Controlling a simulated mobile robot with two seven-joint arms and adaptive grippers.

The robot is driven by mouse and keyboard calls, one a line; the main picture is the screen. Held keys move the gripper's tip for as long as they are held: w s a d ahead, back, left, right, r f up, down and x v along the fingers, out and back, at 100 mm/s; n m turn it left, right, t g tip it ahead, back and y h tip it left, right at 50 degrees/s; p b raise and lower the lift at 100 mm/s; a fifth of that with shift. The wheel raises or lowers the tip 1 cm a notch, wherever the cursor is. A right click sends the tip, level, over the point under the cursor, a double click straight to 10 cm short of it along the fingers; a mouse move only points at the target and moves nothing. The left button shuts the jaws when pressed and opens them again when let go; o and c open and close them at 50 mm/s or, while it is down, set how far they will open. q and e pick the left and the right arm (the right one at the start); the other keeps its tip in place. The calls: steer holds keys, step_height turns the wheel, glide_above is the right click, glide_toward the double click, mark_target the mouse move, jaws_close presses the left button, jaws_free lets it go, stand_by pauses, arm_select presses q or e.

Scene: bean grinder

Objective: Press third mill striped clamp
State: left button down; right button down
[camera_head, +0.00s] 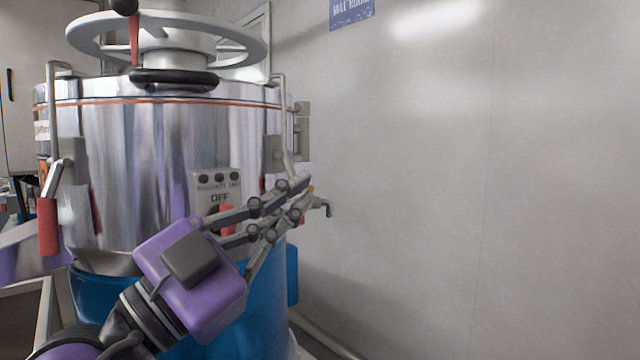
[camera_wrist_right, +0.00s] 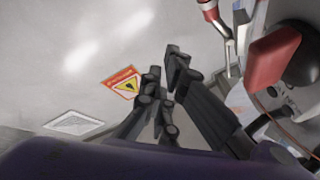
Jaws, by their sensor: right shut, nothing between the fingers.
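A shiny steel mill drum (camera_head: 150,170) fills the left half of the head view. A clamp (camera_head: 58,165) with a red handle (camera_head: 48,228) hangs on its left side. A second clamp (camera_head: 278,150) sits on its right side, its lower part hidden behind my right gripper's fingers. A clamp with a red end (camera_wrist_right: 210,10) shows at the top right of the wrist view. I cannot make out stripes on either. My right gripper (camera_head: 302,194) is shut and empty in front of the drum's right edge; it also shows in the wrist view (camera_wrist_right: 165,70). My left gripper is not in view.
A grey handwheel (camera_head: 240,40) tops the drum. A control panel (camera_head: 205,190) with a red switch (camera_head: 226,212) sits on its front, partly behind my fingers. The drum stands on a blue base (camera_head: 100,295). A bare grey wall (camera_head: 480,200) is at right.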

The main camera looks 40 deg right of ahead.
steer(key=v, duration=0.5)
steer(key=shift+d, duration=0.1)
stand_by(0.3)
